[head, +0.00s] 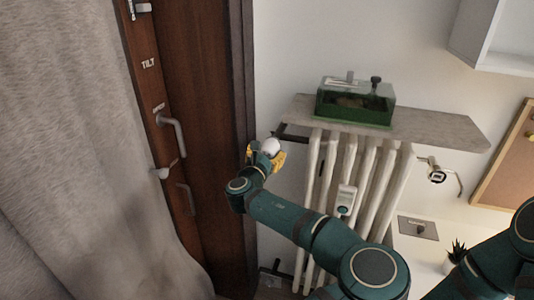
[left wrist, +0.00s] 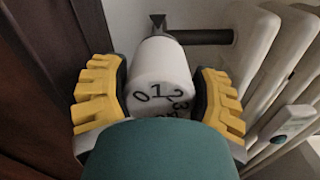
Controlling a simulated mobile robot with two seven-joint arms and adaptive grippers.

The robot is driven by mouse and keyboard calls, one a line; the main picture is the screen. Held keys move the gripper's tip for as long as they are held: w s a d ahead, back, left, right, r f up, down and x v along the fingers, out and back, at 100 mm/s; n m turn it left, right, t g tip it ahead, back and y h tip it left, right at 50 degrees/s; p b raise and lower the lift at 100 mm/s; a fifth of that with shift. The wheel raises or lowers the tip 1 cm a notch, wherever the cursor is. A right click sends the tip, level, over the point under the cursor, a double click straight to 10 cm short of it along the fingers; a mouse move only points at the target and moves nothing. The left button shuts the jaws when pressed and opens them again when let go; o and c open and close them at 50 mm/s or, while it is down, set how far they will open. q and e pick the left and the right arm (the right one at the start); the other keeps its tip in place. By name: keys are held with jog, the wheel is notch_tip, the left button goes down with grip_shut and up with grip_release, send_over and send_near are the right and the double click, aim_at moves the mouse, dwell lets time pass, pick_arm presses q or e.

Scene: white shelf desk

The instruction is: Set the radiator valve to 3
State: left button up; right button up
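The radiator valve (head: 270,146) is a white round knob on a dark pipe, at the left end of the radiator (head: 377,175). In the left wrist view the valve (left wrist: 162,65) faces me, with black numerals 0, 1, 2 and 3 readable. The lower numerals are hidden behind my teal gripper body. My left gripper (head: 266,158) has its yellow fingers with dark pads on either side of the knob. My right gripper is out of view.
A stone shelf (head: 440,130) with a green glass-topped box (head: 355,103) sits above the radiator. A small white device (head: 345,200) hangs on the radiator ribs. A dark wooden door frame (head: 215,120) and grey curtain (head: 75,150) stand close on the left.

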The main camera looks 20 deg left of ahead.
pick_arm(q)
jog(key=shift+c, duration=0.4)
jog(key=shift+n, duration=0.3)
jog(key=n, duration=0.3)
jog(key=shift+a+n+p, duration=0.1)
jog(key=shift+n+p, duration=0.2)
jog(key=n, duration=0.4)
jog(key=shift+f+n, duration=0.15)
jog(key=shift+n, duration=0.15)
jog(key=n, duration=0.4)
jog(key=shift+a+f+n, duration=0.1)
jog(key=shift+n, duration=0.2)
jog(key=shift+f+n+b, duration=0.1)
jog(key=shift+n+b, duration=0.55)
jog(key=shift+n, duration=1.45)
